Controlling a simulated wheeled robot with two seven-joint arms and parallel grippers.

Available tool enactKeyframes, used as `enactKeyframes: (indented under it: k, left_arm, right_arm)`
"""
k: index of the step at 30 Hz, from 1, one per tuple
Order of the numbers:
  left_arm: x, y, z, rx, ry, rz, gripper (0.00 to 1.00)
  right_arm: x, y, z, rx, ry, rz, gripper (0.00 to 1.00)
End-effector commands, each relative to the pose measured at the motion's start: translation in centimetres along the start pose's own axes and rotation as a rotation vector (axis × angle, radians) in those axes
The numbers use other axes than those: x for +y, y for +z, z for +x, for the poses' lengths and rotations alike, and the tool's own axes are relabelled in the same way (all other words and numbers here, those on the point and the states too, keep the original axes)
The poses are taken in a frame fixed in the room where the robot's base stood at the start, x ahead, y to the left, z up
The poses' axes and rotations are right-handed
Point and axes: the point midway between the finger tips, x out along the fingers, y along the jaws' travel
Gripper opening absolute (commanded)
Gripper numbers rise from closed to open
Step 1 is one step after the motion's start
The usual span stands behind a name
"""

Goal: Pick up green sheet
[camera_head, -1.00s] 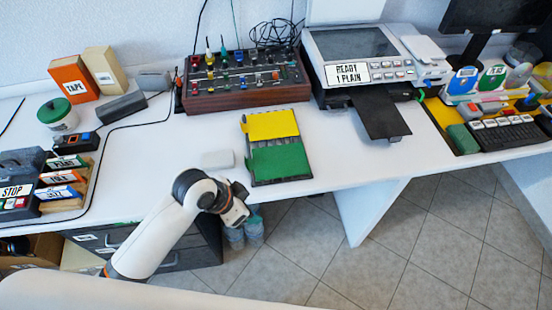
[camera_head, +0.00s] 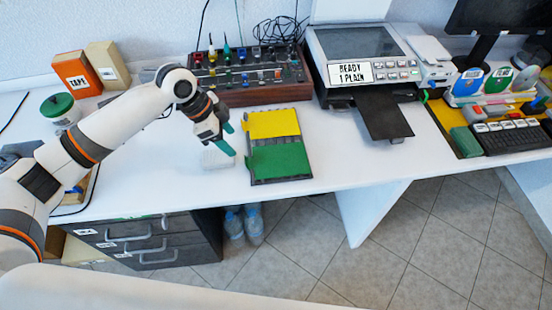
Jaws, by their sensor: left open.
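The green sheet (camera_head: 279,162) lies flat on a dark tray (camera_head: 282,181) on the white desk, just in front of a yellow sheet (camera_head: 271,124). My left gripper (camera_head: 228,140) is over the desk to the left of the sheets, its teal fingers pointing down and to the right. It is open with nothing between the fingers, apart from the green sheet. My right gripper is out of the picture.
A small white block (camera_head: 214,160) lies below the left gripper. A mixer-like panel (camera_head: 247,80) stands behind the sheets. A printer (camera_head: 362,62) with a dark output tray (camera_head: 384,115) stands right. Desk right of the sheets is clear.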

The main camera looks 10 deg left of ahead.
Motion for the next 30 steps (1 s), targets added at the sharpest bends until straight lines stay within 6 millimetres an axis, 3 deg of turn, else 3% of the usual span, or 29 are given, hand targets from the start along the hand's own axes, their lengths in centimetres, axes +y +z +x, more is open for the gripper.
enactKeyframes:
  k: [4,11,21,30]
  left_arm:
    - [-0.1,0.0,2.6,0.000,-0.002,-0.002,0.58]
    - [0.0,-0.1,4.4,0.000,0.000,-0.002,0.58]
    - [-0.1,-0.7,8.9,0.000,0.001,-0.001,0.58]
    - [-0.1,-0.7,9.3,0.001,0.002,0.000,0.57]
  right_arm:
    - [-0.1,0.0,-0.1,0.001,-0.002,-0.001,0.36]
    - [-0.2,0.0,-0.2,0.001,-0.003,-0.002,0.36]
    - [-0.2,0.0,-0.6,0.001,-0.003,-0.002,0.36]
    - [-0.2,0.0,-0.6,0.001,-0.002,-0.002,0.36]
